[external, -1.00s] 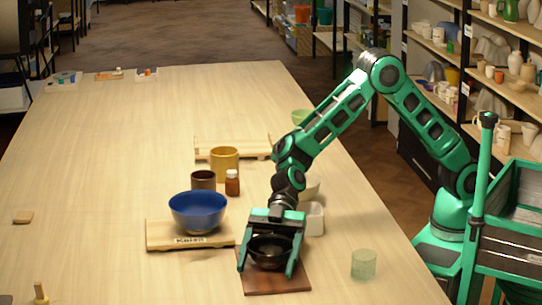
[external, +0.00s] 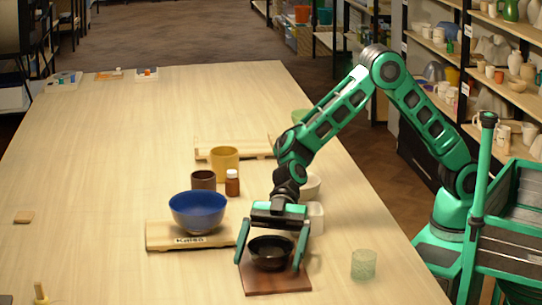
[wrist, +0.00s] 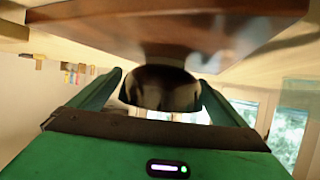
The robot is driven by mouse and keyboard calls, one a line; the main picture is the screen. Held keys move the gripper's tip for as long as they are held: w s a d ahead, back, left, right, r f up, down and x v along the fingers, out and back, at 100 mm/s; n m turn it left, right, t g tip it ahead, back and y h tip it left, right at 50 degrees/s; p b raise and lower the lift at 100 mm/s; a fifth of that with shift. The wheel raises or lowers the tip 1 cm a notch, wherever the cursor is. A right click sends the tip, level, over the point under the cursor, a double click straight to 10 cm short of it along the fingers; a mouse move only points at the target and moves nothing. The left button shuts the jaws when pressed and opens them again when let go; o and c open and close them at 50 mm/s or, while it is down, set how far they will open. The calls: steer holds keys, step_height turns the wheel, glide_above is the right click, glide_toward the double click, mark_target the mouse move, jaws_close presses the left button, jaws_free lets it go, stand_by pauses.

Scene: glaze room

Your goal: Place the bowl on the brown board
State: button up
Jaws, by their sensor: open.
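A black bowl (external: 270,252) stands upright on the brown board (external: 278,285), near the front of the table. My gripper (external: 268,264) is open, with one finger on each side of the bowl. A gap shows between each finger and the bowl in the external view. In the wrist view, the dark bowl (wrist: 160,88) sits between the spread fingers, with the brown board (wrist: 180,25) across the top of the picture. The underside of the bowl is hidden.
A blue bowl (external: 198,211) stands on a pale lettered board (external: 160,236) left of my gripper. A dark cup (external: 203,181), brown bottle (external: 232,183), yellow mug (external: 224,162) and white container (external: 316,218) stand behind. A green glass (external: 363,264) is at right. The table's far left is mostly clear.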

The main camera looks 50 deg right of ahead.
step_height(320, 180, up, 7)
steer(key=shift+d+r, duration=0.2)
steer(key=shift+d, duration=0.15)
steer(key=shift+w, duration=0.15)
stand_by(0.3)
